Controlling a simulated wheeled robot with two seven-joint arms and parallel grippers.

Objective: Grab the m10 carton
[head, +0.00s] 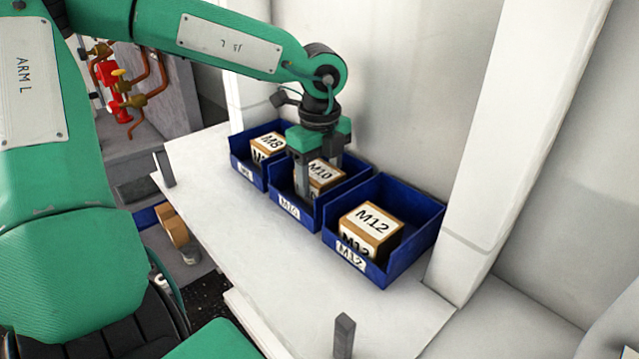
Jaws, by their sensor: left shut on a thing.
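The M10 carton (324,172) is a small brown box with a white label on top. It sits in the middle blue bin (292,208), whose front label reads M10. My left gripper (318,185) reaches down into that bin from above, with its fingers on either side of the carton. It is shut on the carton, and the fingers and wrist hide part of it. I cannot tell whether the carton touches the bin floor. My right gripper is not in view.
The M8 carton (268,146) lies in the left blue bin (246,172), and the M12 carton (370,228) in the right blue bin (412,247). The bins stand close together on a white bench (225,215) against a wall. The bench front is clear apart from grey posts at its edge.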

